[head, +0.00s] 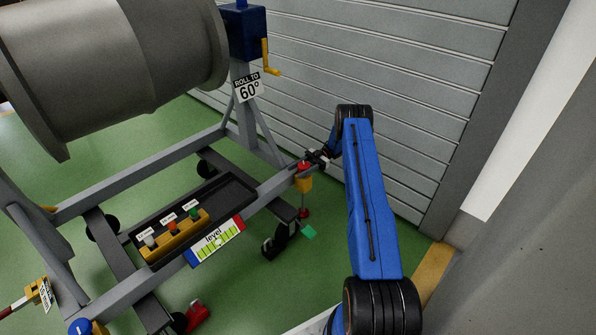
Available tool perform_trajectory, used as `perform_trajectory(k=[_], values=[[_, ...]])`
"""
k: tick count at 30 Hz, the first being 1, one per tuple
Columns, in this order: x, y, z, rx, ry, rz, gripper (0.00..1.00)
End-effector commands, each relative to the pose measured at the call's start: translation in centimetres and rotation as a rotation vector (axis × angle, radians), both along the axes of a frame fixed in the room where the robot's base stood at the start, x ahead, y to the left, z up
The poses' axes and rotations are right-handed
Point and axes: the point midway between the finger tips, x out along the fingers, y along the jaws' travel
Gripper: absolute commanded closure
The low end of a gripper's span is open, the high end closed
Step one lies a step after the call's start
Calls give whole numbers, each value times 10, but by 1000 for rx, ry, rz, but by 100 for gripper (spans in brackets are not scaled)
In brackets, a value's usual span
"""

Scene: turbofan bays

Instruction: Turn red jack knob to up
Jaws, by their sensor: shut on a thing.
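The red jack knob (303,166) sits on top of a yellow jack body (303,184) at the right corner of the grey stand frame. A thin rod runs down from the jack to a red foot (304,213) near the floor. My gripper (311,161), dark and small in this view, reaches in from the right at the end of my blue arm. It is shut on the red jack knob. The jaws partly hide the knob, and its pointing direction is too small to read.
A black tray (232,190) holds a yellow block with coloured knobs. A "level" gauge (216,241) hangs on the front rail. A blue gearbox with a yellow crank (270,60) and a "ROLL TO 60°" sign (248,88) stand above. A grey slatted wall (420,70) is close behind.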

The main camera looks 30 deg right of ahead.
Motion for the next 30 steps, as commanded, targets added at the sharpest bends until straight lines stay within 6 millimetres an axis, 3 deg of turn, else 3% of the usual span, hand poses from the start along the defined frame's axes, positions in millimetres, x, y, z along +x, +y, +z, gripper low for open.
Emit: perform_trajectory(k=[16, 17, 19, 30], values=[[-1, 1, 0, 2, 0, 26, 75], [-1, 1, 0, 2, 0, 26, 48], [-1, 1, 0, 2, 0, 26, 34], [-1, 1, 0, 1, -1, 25, 34]])
